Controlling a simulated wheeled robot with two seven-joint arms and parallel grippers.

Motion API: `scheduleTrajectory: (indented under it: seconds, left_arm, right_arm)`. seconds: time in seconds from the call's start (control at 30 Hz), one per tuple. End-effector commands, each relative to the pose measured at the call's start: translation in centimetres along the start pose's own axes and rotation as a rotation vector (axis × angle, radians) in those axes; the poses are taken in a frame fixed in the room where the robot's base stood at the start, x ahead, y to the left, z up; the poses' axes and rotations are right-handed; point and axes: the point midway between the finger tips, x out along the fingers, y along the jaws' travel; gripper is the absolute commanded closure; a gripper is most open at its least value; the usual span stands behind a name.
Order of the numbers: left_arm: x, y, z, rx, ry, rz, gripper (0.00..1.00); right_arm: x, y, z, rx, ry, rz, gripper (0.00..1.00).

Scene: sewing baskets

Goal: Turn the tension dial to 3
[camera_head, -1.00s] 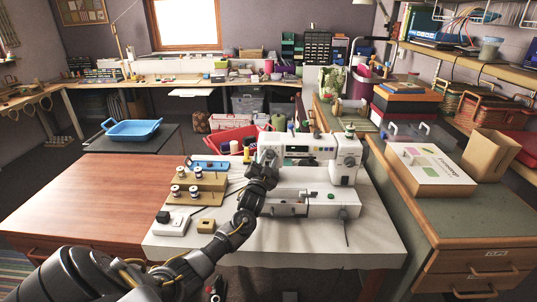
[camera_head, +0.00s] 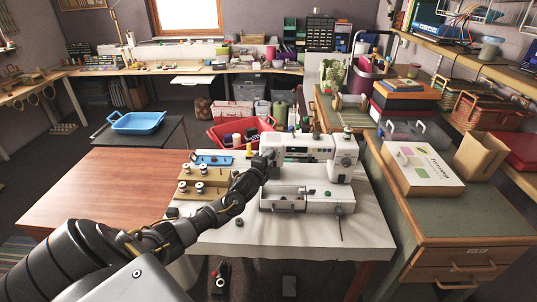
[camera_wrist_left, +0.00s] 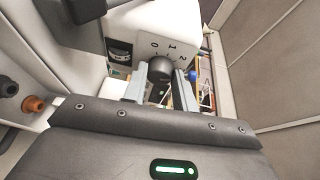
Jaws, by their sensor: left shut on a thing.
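The white sewing machine (camera_head: 345,152) stands on a pale-topped table, its left end partly hidden by my left gripper (camera_head: 266,163). In the left wrist view the dark round tension dial (camera_wrist_left: 160,68) sits on the white housing, with the marks 0, 1 and 2 printed around it. My left gripper (camera_wrist_left: 159,88) has its two grey fingers on either side of the dial and is shut on it. No pointer on the dial can be made out. My right gripper does not show.
A wooden block with thread spools (camera_head: 205,182) and a blue tray (camera_head: 211,158) lie left of the machine. A red basket (camera_head: 240,132) is behind. A pedal (camera_head: 219,274) is on the floor.

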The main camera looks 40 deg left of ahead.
Motion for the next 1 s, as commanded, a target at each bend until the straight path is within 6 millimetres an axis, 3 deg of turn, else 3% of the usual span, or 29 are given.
scheduleTrajectory:
  seconds: [0.1,0.4,1.0]
  left_arm:
    - [0.0,-0.4,0.0,0.087,-0.004,0.038,0.95]
    - [0.0,-0.4,-0.1,0.249,-0.012,0.102,0.95]
    - [0.0,-0.1,-0.1,0.326,-0.017,0.135,0.95]
  right_arm:
    - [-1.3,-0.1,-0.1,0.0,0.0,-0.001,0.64]
    - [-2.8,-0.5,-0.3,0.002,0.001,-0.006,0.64]
    - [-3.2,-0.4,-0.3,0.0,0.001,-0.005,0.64]
